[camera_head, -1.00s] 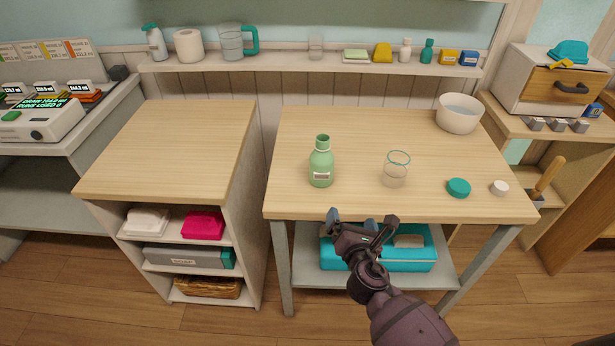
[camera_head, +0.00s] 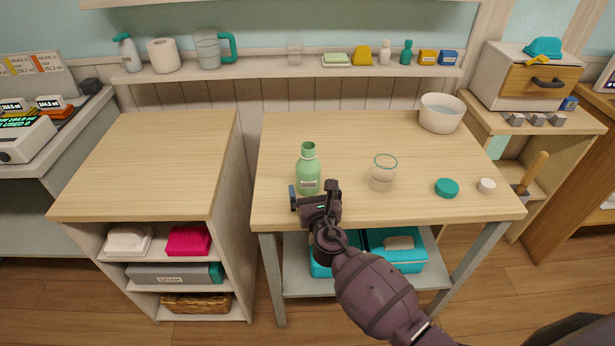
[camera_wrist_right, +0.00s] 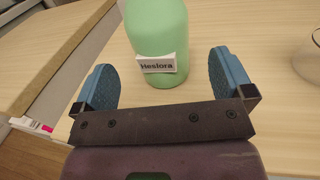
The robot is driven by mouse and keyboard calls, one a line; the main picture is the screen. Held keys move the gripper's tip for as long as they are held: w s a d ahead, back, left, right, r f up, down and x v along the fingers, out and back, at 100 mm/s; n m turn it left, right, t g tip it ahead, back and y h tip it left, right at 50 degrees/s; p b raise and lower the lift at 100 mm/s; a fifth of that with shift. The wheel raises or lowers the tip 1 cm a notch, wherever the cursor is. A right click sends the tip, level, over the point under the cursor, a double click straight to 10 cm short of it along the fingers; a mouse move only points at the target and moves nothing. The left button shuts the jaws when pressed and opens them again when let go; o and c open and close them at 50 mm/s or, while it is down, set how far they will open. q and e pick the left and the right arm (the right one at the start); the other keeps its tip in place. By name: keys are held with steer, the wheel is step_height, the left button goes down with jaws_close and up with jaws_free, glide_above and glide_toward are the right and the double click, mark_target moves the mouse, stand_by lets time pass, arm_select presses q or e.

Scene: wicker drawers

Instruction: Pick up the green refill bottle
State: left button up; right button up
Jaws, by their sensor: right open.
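The green refill bottle (camera_head: 308,168) stands upright and open-topped on the right-hand wooden table (camera_head: 400,208), near its front left. In the right wrist view the bottle (camera_wrist_right: 158,35) carries a white label and stands just ahead of the jaws, its lower part at the gap between the fingertips. My right gripper (camera_head: 314,191) is open, at the near side of the bottle. In the wrist view its two blue fingers (camera_wrist_right: 160,80) are apart, one on each side of the bottle's base. My left gripper is not in view.
A clear glass (camera_head: 382,175) stands right of the bottle. A teal lid (camera_head: 446,188), a white cap (camera_head: 487,186) and a white bowl (camera_head: 441,112) are further right. The table is clear behind the bottle. A lower cabinet (camera_head: 150,150) stands at left.

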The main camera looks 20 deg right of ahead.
mark_target(308, 173)
steer(key=shift+w+d+r+b, duration=0.1)
steer(key=shift+w+d+b, duration=0.15)
steer(key=shift+w, duration=1.3)
steer(key=shift+w+d+b, duration=0.15)
steer(key=shift+w+b, duration=0.05)
steer(key=shift+w, duration=1.35)
steer(key=c, duration=1.2)
